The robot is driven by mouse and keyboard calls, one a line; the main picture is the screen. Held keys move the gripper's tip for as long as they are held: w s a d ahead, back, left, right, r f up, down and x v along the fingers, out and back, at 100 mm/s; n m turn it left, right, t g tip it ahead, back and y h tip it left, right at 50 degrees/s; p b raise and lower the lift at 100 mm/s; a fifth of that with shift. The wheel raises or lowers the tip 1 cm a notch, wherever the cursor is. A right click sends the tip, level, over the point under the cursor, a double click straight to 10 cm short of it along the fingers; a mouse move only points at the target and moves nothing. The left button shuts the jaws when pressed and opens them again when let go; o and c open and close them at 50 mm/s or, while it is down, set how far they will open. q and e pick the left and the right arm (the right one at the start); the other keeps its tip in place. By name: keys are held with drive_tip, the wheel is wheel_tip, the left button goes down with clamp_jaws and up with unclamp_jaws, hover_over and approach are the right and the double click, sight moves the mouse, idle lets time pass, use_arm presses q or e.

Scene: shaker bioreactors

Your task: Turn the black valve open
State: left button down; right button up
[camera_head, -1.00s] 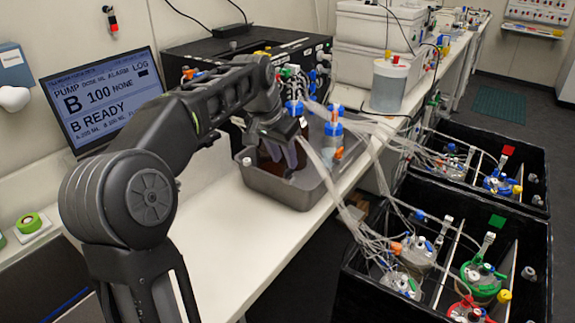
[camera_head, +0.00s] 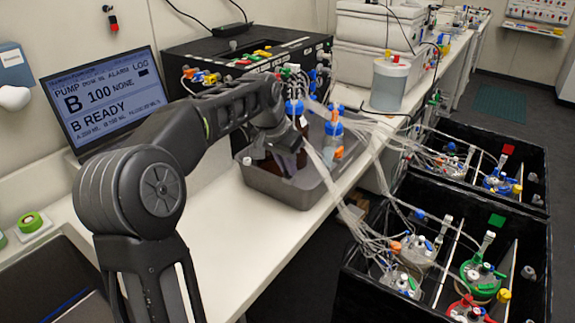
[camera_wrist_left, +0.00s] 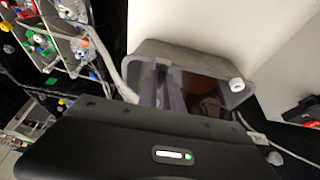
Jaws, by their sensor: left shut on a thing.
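My left gripper (camera_head: 284,160) reaches from the left over the grey metal tray (camera_head: 290,195) on the white bench. Its fingers point down beside a dark brown bottle, whose reddish-brown top shows in the wrist view (camera_wrist_left: 198,86). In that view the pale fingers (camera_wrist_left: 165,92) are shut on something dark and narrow. I cannot make out its shape or tell for certain that it is the black valve. The black valve is not clearly seen elsewhere. My right gripper is not in view.
A blue-capped bottle (camera_head: 333,135) stands in the tray's right part. Clear tubes (camera_head: 318,165) run from the tray to black bins (camera_head: 380,292) with several vessels at right. A black pump box (camera_head: 250,50) and a screen (camera_head: 105,98) stand behind. The bench front is clear.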

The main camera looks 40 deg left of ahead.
use_arm(q)
drive_tip(key=shift+n, duration=0.5)
idle(0.3)
drive_tip(key=n+y, duration=0.1)
drive_tip(key=n, duration=0.1)
drive_tip(key=n+y, duration=0.1)
drive_tip(key=n, duration=0.1)
drive_tip(key=shift+w+d+g+b, duration=0.1)
drive_tip(key=shift+d+g+b, duration=0.1)
drive_tip(key=shift+g+b, duration=0.15)
drive_tip(key=n, duration=0.2)
drive_tip(key=n+g+y, duration=0.1)
drive_tip(key=n, duration=0.1)
drive_tip(key=shift+w+d+n+y, duration=0.1)
drive_tip(key=shift+n+y, duration=0.2)
drive_tip(key=shift+n, duration=0.1)
drive_tip(key=n+g, duration=0.1)
drive_tip(key=n, duration=0.2)
drive_tip(key=shift+w+r+n+y+p, duration=0.1)
drive_tip(key=shift+n+y+p, duration=0.2)
drive_tip(key=n+g+p, duration=0.1)
drive_tip(key=n, duration=0.2)
drive_tip(key=shift+g, duration=0.25)
drive_tip(key=shift+n+p, duration=0.4)
drive_tip(key=shift+n, duration=0.4)
drive_tip(key=shift+g, duration=0.3)
drive_tip(key=c, duration=1.5)
unclamp_jaws()
